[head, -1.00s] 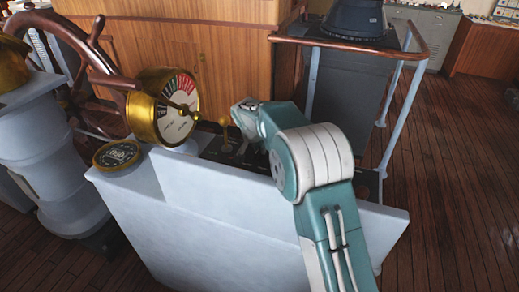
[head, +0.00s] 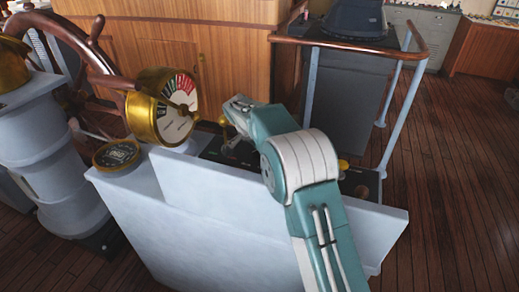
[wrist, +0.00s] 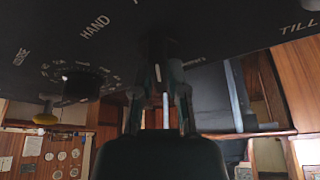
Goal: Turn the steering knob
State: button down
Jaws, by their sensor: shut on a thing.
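The black control panel fills the top of the wrist view (wrist: 60,30), with the white words "HAND" and "TILL…" printed on it. My gripper (wrist: 162,78) reaches up to the panel there, its fingers closed around a dark knob (wrist: 158,46) between those words. The knob is dim and mostly hidden by the fingers. In the head view, my gripper's end (head: 240,108) is over the panel on the grey console (head: 240,205); its fingertips and the held knob cannot be made out there.
Another black knob (wrist: 82,84) with a dial sits left in the wrist view. A brass telegraph (head: 165,105), a round gauge (head: 117,154) and a wooden wheel (head: 85,60) stand left. A yellow knob (head: 343,164) is right of my arm. The floor at right is clear.

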jog(key=shift+a+f, duration=0.1)
jog(key=c, duration=0.7)
grip_release()
jog(key=shift+o, duration=0.2)
jog(key=shift+a, duration=0.1)
jog(key=v, duration=1.2)
